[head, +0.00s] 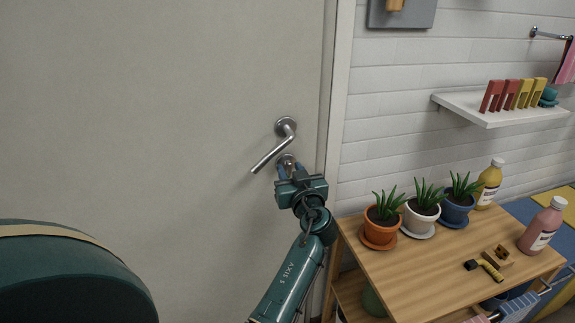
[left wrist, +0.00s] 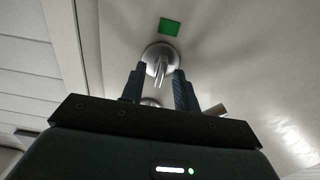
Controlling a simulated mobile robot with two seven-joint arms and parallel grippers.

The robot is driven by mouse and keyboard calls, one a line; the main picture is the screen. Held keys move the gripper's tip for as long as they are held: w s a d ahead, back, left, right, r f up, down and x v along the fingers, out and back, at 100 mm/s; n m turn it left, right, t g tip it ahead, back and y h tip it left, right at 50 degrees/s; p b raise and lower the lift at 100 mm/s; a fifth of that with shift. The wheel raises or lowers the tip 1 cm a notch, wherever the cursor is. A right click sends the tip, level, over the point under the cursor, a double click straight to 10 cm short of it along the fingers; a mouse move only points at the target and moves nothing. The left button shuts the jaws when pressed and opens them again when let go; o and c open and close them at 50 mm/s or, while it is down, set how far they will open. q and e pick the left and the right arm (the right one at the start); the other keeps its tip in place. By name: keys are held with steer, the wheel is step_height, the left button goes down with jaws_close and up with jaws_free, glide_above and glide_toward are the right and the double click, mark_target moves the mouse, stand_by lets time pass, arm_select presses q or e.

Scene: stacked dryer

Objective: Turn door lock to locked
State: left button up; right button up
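The lock (head: 286,159) is a round metal rosette on the pale door (head: 160,110), below a metal lever handle (head: 273,150). In the left wrist view, the lock (left wrist: 152,56) has a narrow metal thumb-turn (left wrist: 160,70) standing out from it. A small green square (left wrist: 169,27) shows on the door beside the rosette. My left gripper (head: 289,168) is at the lock and partly hides it in the head view. In the wrist view, its two dark fingers (left wrist: 159,72) are apart, one on each side of the thumb-turn, with visible gaps. My right gripper is not in view.
The door frame (head: 338,100) runs just right of the lock. A wooden table (head: 410,270) with potted plants (head: 423,208), bottles (head: 543,225) and small items stands at right, close to my left arm. A wall shelf (head: 500,107) is above it. The door left of the handle is clear.

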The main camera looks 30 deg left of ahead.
arm_select(q)
steer(key=shift+w+a, duration=0.1)
steer(key=shift+a, duration=0.05)
steer(key=shift+c, duration=0.4)
jaws_close()
